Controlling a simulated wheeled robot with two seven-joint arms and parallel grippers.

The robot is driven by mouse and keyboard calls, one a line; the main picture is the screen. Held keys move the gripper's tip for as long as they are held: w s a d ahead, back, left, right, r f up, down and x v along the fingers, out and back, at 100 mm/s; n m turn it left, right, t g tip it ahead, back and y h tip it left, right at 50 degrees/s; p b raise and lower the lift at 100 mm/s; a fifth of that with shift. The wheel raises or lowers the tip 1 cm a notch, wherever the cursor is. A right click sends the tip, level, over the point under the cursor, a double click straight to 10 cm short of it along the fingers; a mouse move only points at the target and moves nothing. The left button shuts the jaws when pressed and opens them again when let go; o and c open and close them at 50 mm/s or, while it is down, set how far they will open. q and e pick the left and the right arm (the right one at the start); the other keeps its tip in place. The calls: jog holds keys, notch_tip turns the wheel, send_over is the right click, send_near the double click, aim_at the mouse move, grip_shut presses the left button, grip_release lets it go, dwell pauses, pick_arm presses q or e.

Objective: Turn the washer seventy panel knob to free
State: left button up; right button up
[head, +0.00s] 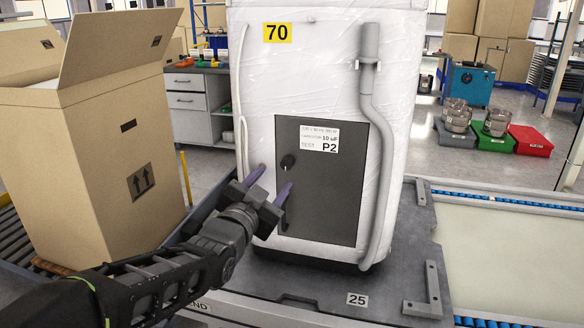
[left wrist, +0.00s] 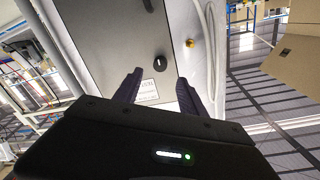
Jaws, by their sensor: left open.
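The washer (head: 300,75) stands upright on a grey pallet, wrapped in pale film, with a yellow "70" label (head: 277,33). Its dark panel (head: 330,200) carries a white "P2" label and a small black knob (head: 288,161) at the upper left. The knob also shows in the left wrist view (left wrist: 159,61), where a white mark is on it. My left gripper (head: 268,183) is open and empty, in front of the panel and just below and left of the knob in the head view. It appears apart from the knob. My right gripper is not in view.
A large open cardboard box (head: 95,150) stands left of the washer. A grey hose (head: 374,150) runs down the washer's right side. The pallet (head: 405,255) has raised brackets and a "25" label. Conveyor rollers lie at the right; bins (head: 530,140) stand behind.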

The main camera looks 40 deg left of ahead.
aim_at(285, 165)
pick_arm(q)
jog(key=shift+x, duration=3.9)
jog(key=shift+a, duration=0.1)
jog(key=shift+c, duration=0.3)
grip_shut()
